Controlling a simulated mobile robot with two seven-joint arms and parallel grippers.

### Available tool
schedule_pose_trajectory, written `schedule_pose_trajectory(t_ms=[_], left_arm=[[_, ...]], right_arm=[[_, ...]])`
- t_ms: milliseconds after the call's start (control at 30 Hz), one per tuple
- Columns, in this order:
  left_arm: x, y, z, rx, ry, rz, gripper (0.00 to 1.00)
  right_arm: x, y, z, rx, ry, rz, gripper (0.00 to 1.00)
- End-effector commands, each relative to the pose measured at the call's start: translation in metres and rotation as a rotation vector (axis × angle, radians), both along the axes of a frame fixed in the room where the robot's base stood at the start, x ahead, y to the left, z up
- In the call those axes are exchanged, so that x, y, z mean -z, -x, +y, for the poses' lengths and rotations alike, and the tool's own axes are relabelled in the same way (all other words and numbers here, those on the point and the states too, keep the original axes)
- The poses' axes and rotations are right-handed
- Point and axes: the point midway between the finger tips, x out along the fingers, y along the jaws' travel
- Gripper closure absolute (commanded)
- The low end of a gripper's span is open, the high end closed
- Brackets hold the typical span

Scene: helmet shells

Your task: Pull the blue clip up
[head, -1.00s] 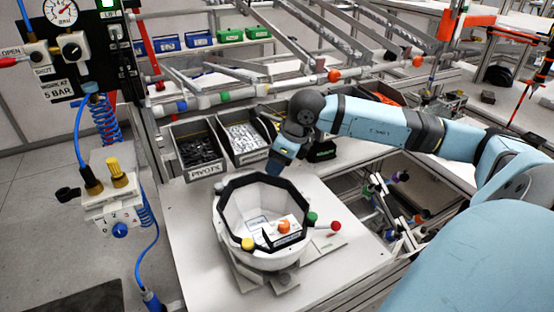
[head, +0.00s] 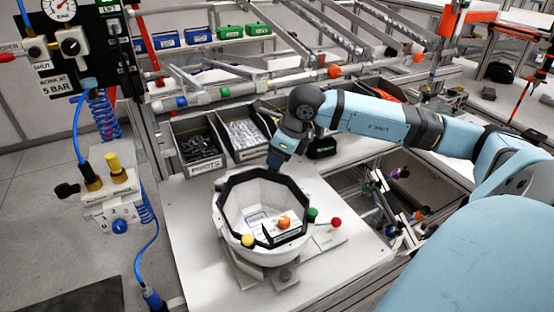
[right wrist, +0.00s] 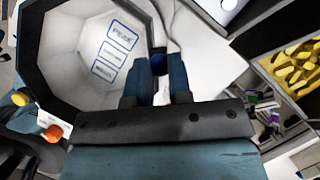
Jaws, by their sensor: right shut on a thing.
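The white helmet shell (head: 228,222) with a black rim sits on a fixture on the bench, its open side up. My right gripper (head: 275,164) points down at the shell's far rim in the head view. In the right wrist view its two blue fingers (right wrist: 160,82) are closed on the blue clip (right wrist: 159,63), a small dark blue piece at the shell's edge. The fingers hide most of the clip, and the head view hides it behind the gripper. I cannot tell whether it is raised. My left gripper is not in view.
Yellow (head: 247,240), green (head: 312,214), orange (head: 283,223) and red (head: 336,222) knobs are around the shell. A bin of pivots (head: 203,165) and another parts bin (head: 246,135) stand behind. An air valve panel (head: 85,45) is at left.

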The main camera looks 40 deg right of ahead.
Motion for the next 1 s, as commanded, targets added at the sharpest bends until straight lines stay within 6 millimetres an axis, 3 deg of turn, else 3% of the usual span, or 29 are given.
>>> schedule_pose_trajectory(t_ms=[67,333,367,467,767,1000], left_arm=[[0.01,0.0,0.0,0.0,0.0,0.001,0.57],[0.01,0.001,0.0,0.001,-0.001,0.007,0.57],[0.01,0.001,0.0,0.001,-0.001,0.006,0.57],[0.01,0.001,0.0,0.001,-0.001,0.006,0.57],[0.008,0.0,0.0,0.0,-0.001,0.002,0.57],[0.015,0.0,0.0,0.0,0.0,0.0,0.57]], right_arm=[[-0.003,-0.001,0.0,0.0,0.0,-0.006,1.0],[-0.008,-0.001,0.0,0.001,0.001,-0.005,1.0],[-0.008,-0.001,-0.001,0.001,0.001,-0.005,0.74],[-0.008,0.0,-0.001,0.001,0.0,-0.004,0.53],[-0.008,0.0,-0.001,0.001,0.001,-0.003,0.53],[-0.035,0.011,-0.007,0.001,0.005,-0.006,0.53]])
